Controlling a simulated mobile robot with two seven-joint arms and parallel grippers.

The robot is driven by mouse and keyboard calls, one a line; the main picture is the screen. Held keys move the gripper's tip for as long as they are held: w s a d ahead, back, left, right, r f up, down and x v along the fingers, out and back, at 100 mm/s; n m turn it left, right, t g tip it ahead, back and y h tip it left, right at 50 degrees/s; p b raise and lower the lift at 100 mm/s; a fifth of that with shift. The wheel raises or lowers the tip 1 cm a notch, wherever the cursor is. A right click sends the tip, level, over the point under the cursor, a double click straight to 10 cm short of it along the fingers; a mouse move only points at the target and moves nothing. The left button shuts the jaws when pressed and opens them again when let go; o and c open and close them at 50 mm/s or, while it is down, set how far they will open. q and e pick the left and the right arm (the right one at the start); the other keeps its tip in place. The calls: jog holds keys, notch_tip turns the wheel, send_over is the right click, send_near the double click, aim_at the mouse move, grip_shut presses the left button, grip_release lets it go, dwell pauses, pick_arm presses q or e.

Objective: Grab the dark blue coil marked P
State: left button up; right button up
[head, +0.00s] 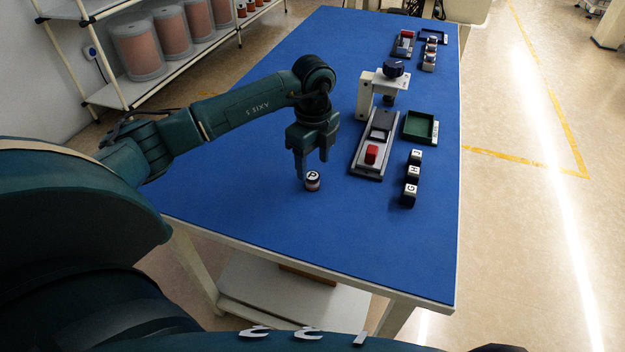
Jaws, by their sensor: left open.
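The small coil marked P (312,184) stands upright on the blue table, left of the grey fixture. It has a dark top with a white label and a reddish-brown side band; a dark blue colour is hard to make out at this size. My left gripper (313,168) points down just above and around the coil's back left, with its fingers apart. One finger is close to the coil's left side; whether it touches cannot be told. The coil rests on the table and is not held. My right gripper is not in view.
A grey fixture (366,172) with a red block (371,154) and a dark-knobbed press (393,68) stands right of the coil. The table's front left is clear.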

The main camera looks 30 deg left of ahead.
aim_at(312, 175)
pick_arm(q)
notch_tip(312, 175, down, 5)
jog(key=shift+a+f, duration=0.1)
jog(key=shift+c, duration=0.2)
jog(key=c, duration=1)
